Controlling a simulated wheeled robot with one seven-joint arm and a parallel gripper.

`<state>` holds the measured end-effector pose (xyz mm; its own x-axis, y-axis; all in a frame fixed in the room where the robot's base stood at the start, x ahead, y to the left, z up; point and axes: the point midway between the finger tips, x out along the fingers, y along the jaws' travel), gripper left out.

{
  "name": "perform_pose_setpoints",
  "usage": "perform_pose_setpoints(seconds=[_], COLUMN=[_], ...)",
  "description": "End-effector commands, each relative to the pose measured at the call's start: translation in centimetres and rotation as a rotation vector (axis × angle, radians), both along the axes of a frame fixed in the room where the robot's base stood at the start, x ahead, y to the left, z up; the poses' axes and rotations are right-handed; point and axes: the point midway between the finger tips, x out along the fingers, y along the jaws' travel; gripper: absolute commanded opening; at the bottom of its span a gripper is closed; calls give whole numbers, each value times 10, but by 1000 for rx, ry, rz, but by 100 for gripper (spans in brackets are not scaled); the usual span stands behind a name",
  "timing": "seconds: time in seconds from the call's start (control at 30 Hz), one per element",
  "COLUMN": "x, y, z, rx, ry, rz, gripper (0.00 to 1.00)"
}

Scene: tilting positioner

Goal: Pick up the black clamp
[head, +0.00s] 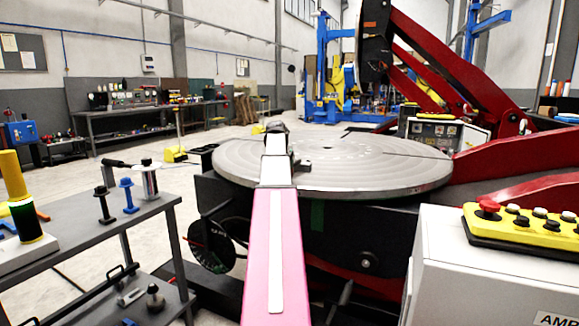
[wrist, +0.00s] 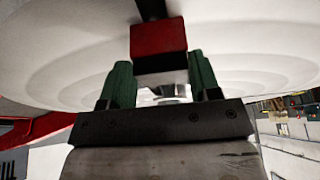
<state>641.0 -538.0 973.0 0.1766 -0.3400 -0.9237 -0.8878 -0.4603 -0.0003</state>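On the grey side table at the left of the head view, a small black clamp-like piece (head: 103,204) stands upright beside a similar blue one (head: 128,195). My gripper (head: 277,127) is far to its right, over the turntable, small and dark at the end of my pink arm. In the wrist view its two green fingers (wrist: 160,82) stand apart. A red block (wrist: 158,38) with a dark bar shows at the fingertips, spanning the space between them. I cannot tell whether the fingers touch it.
The round metal turntable (head: 390,170) lies below my gripper, with a small dark piece (head: 301,165) on it. A red-armed positioner (head: 430,65) rises behind. A control box (head: 500,265) stands at the right front. A silver cylinder (head: 149,180) stands on the side table.

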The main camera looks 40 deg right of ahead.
Motion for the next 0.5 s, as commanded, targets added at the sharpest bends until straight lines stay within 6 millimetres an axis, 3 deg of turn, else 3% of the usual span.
perform_pose_setpoints(seconds=[0.03,0.07,0.1,0.43,0.5], x=[0,0,0,1,-6], y=[0,0,0,0,10], z=[0,0,1,8,6], rx=[0,0,-2,-2,-1], ry=[0,0,-1,-1,0], rz=[0,0,0,0,1], gripper=[22,12,11,12,12])
